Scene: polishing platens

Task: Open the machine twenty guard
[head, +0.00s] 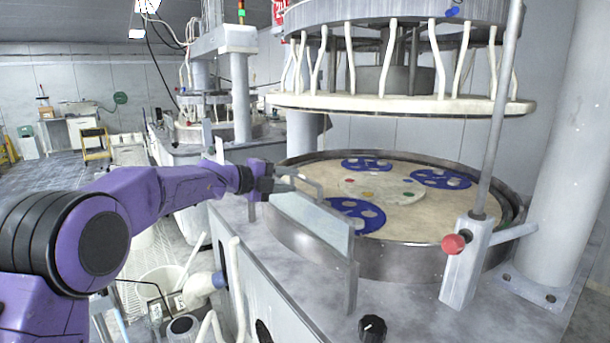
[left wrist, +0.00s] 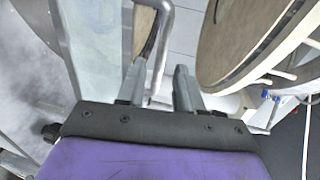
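The guard (head: 312,226) is a clear upright panel along the near left rim of the round polishing platen (head: 400,200). It stands between a short post at its far end and a grey post at its near end. A bent metal tube handle (head: 311,184) sticks out near its far top end. My left gripper (head: 285,181) is at this handle. In the left wrist view the handle (left wrist: 160,55) passes between the two fingers (left wrist: 158,85), with gaps beside it, so the fingers look open around it. The guard panel (left wrist: 95,45) shows left of them. My right gripper is not in view.
Blue carriers (head: 440,179) lie on the platen. The raised upper plate (head: 400,103) with white hoses hangs above it. A slanted rod with a red knob (head: 453,244) stands at the right. A black dial (head: 372,328) sits at the front. White buckets stand below left.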

